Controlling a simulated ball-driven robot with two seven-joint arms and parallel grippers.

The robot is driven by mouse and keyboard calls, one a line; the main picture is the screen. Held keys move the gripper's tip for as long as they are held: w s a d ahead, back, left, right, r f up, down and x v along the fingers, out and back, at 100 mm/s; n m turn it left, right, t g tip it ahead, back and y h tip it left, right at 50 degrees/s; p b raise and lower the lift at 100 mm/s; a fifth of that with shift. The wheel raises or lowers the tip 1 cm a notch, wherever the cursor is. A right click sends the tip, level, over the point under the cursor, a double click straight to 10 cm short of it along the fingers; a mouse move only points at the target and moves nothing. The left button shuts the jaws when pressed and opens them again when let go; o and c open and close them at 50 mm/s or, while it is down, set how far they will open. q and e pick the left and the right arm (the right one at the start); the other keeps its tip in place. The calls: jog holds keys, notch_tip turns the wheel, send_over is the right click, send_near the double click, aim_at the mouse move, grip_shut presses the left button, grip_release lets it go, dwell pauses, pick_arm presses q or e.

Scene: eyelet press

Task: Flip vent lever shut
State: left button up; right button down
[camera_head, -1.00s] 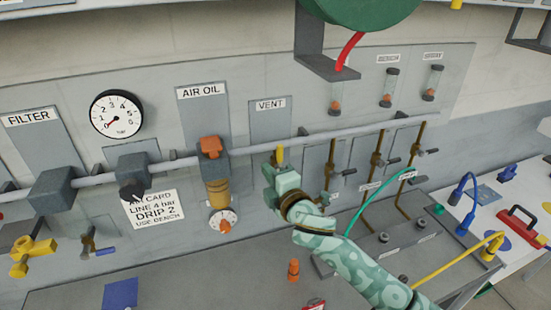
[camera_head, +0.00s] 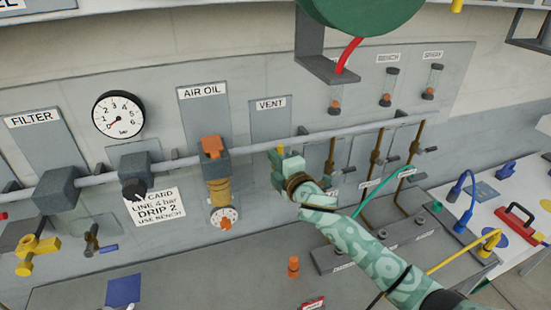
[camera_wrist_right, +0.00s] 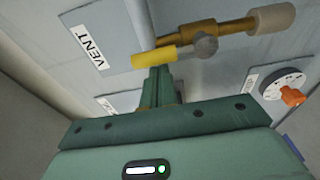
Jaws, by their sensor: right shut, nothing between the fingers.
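The vent lever has a yellow handle (camera_wrist_right: 155,60) in the right wrist view, running sideways from a grey round joint (camera_wrist_right: 205,46) on a brass stem (camera_wrist_right: 235,27). In the head view only a bit of the yellow handle (camera_head: 281,149) shows above my right gripper (camera_head: 278,158), below the VENT label (camera_head: 270,104). My right gripper is shut and empty. In the right wrist view its fingertips (camera_wrist_right: 158,74) are right at the yellow handle; I cannot tell whether they touch. The gripper hides the rest of the lever in the head view. My left gripper is out of view.
A grey pipe (camera_head: 345,133) crosses the panel just above my gripper. The oiler (camera_head: 217,190) with its dial (camera_head: 224,217) stands to the left. Brass drop pipes (camera_head: 378,148) with small valves are to the right. An orange fitting (camera_head: 293,266) stands on the bench below.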

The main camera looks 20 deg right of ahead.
aim_at(297, 142)
jog(key=shift+d+r+m, duration=0.15)
jog(key=shift+d+m, duration=0.3)
jog(key=shift+m, duration=0.55)
jog(key=d+f+m+t+h+p, duration=0.1)
jog(key=d+f+m, duration=0.3)
jog(key=m, duration=1.4)
jog(key=shift+d+t+h+p, duration=0.45)
jog(key=shift+d+h, duration=0.35)
jog(key=shift+d, duration=0.45)
jog(key=shift+w, duration=0.1)
jog(key=shift+r, duration=0.1)
jog(key=r+p, duration=0.3)
jog(key=shift+w+r, duration=0.35)
jog(key=shift+r, duration=0.05)
jog(key=s+f+b, duration=0.1)
jog(key=s, duration=0.8)
jog(key=shift+s+d+f, duration=0.15)
jog(key=shift+s+f, duration=0.05)
jog(key=shift+s, duration=0.2)
